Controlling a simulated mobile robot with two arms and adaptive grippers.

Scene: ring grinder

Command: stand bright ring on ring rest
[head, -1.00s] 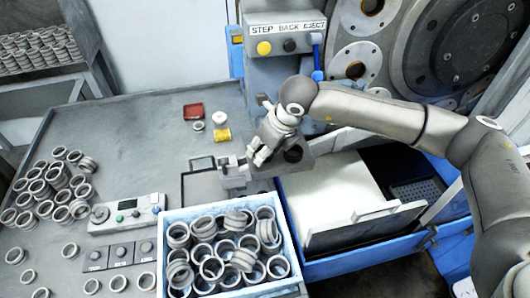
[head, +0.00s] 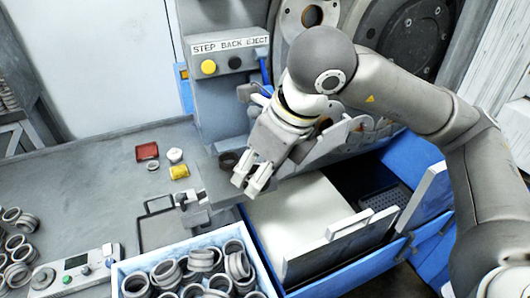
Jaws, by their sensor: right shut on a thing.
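My right gripper (head: 250,186) is shut, its fingers pointing down and left above the machine's front ledge. What it holds is a ring as far as I can tell, mostly hidden by the fingers, and its shade does not show. A dark round ring-like part (head: 229,160) shows just behind the fingers. Grey rings (head: 203,259) fill the blue-edged crate (head: 118,272) at the front. I cannot pick out the ring rest for certain; a small grey block fixture (head: 194,213) stands left of the gripper. My left gripper is not in view.
A red tray (head: 147,152), a white round piece (head: 174,155) and a yellow piece (head: 180,172) lie on the bench. A control box (head: 76,272) and loose rings (head: 18,245) are at left. The bench's middle left is clear.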

